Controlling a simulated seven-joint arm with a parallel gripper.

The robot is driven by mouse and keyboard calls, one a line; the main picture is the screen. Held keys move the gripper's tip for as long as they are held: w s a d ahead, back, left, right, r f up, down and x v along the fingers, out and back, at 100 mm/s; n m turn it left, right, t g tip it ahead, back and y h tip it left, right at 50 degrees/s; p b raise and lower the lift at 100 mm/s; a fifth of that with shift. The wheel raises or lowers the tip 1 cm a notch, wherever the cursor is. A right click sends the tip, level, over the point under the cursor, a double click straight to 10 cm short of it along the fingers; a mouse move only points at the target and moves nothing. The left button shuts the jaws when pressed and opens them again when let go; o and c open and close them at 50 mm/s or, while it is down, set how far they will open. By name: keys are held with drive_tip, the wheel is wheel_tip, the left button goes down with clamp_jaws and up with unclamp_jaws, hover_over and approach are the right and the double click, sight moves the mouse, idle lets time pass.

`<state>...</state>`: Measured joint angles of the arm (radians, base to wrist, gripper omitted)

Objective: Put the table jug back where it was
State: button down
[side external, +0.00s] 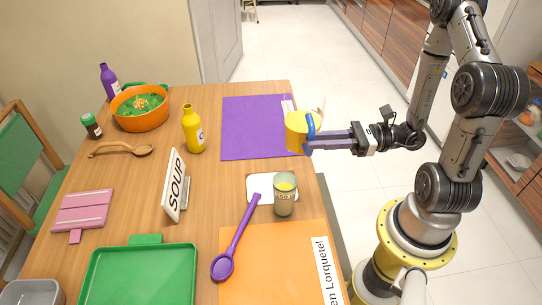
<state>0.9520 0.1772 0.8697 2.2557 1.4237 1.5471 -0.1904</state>
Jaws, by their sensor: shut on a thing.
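The table jug (297,131) is yellow with a blue handle and looks roughly upright. My gripper (310,145) comes in from the right and is shut on the jug at its handle side. The jug shows over the right edge of the purple placemat (255,130); whether it touches the table I cannot tell.
A yellow bottle (193,131), a SOUP sign (173,188) and a purple spoon (239,233) stand or lie left of my gripper. An orange placemat (262,270) and green tray (140,278) are in front. An orange bowl (140,118) is at the back left.

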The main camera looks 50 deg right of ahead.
hover_over(286, 146)
drive_tip(key=s+a, duration=0.2)
drive_tip(key=s, duration=0.1)
wheel_tip(286, 146, down, 3)
drive_tip(key=shift+s+d, duration=0.1)
drive_tip(key=w+f, duration=0.5)
drive_tip(key=shift+f, duration=0.25)
drive_tip(key=shift+w+f, duration=0.2)
drive_tip(key=shift+f, duration=1.7)
drive_tip(key=c, duration=0.8)
unclamp_jaws()
drive_tip(key=shift+f, duration=0.1)
